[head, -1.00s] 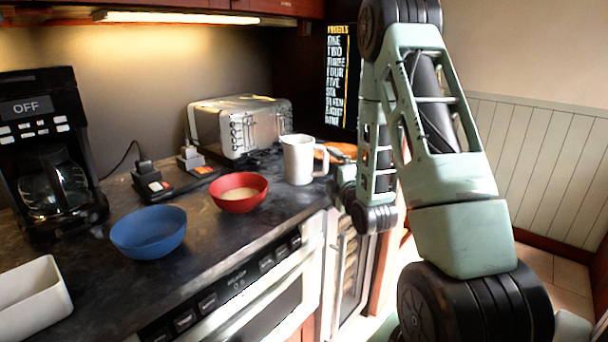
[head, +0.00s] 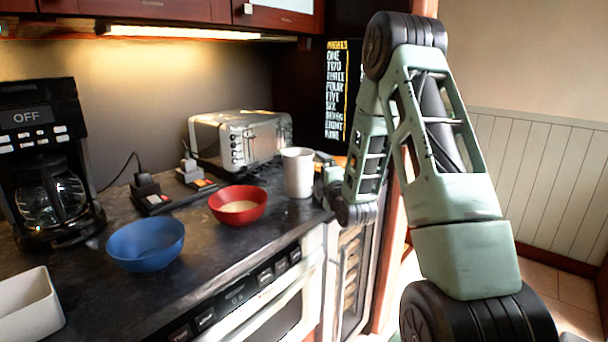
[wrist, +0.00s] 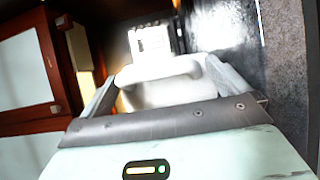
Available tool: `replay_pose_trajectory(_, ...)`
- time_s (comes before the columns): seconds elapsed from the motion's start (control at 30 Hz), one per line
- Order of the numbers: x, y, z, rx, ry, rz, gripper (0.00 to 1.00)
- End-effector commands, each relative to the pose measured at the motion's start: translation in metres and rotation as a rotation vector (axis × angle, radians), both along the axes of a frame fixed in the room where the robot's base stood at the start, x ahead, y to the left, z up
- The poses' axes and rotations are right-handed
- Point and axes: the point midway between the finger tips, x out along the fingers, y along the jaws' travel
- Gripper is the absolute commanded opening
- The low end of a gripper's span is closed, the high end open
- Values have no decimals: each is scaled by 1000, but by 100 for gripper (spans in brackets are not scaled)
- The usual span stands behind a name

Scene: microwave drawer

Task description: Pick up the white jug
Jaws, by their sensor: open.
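The white jug (head: 297,172) stands upright on the dark counter near its right end, beside the toaster. My gripper (head: 326,180) is just right of the jug at about its height, partly hidden by my arm. In the wrist view, the jug (wrist: 172,92) fills the space between the open fingers (wrist: 165,82), one finger on each side. Its handle faces my gripper and lies across the opening. I cannot tell whether either finger touches the jug.
A silver toaster (head: 240,140) stands behind the jug. A red bowl (head: 238,206), a blue bowl (head: 146,246), a coffee maker (head: 45,165) and a white container (head: 28,308) are farther left. Cabinets (head: 180,10) hang above.

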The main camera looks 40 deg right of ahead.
Motion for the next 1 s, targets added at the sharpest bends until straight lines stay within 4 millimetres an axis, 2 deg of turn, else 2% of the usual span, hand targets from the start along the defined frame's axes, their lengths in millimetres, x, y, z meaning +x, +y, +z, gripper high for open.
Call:
replay_pose_trajectory(0.07, 0, 0, 0, 0, 0, 0, 100)
replay_pose_trajectory(0.27, 0, 0, 0, 0, 0, 0, 47)
replay_pose_trajectory(0.3, 0, 0, 1, -1, -5, 0, 43)
replay_pose_trajectory(0.67, 0, 0, 8, -3, -6, 1, 43)
replay_pose_trajectory(0.87, 0, 1, 31, -5, -8, 2, 43)
replay_pose_trajectory(1.0, 0, 1, 56, -6, -9, 2, 43)
